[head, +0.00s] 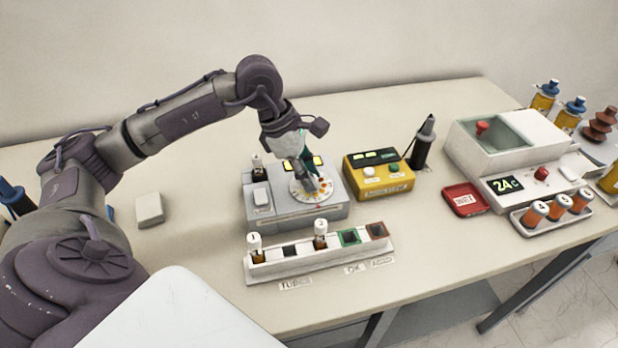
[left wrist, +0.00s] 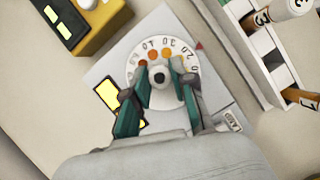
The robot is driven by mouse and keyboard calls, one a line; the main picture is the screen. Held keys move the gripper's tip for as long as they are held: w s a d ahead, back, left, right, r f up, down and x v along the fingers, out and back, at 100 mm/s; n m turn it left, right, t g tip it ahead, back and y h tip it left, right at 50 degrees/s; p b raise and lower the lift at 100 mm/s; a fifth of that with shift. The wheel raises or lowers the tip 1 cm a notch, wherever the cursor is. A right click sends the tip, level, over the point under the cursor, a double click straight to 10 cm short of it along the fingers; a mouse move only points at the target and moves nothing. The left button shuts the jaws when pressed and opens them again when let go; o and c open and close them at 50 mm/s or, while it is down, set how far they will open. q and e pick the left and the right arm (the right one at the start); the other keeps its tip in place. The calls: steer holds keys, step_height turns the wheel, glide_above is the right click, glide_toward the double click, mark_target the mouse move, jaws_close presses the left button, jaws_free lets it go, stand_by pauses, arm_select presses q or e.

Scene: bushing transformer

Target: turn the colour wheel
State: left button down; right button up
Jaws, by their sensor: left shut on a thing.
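The colour wheel (head: 297,194) is a pale disc with orange and yellow spots on top of a grey device (head: 272,210). In the left wrist view the wheel (left wrist: 151,44) shows printed numbers along its rim and a round knob (left wrist: 159,74) at its centre. A red pointer (left wrist: 199,46) sits beside the rim. My left gripper (head: 312,184) comes down from above onto the wheel. Its green-grey fingers (left wrist: 161,80) are shut on the knob, one on each side. The fingers hide part of the dial. My right gripper is not in view.
A rack with bottles (head: 300,264) stands in front of the device. A yellow box (head: 379,182) and a black marker-like tool (head: 422,148) stand to its right. Farther right are a red tray (head: 464,205) and a white machine (head: 515,145). A white block (head: 149,211) lies left.

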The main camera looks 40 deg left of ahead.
mark_target(287, 182)
arm_select(q)
steer(key=shift+m, duration=0.5)
steer(key=c, duration=1)
jaws_free()
steer(key=shift+o, duration=0.2)
steer(key=shift+a+r, duration=0.1)
steer(key=v, duration=1.2)
steer(key=shift+w, duration=0.15)
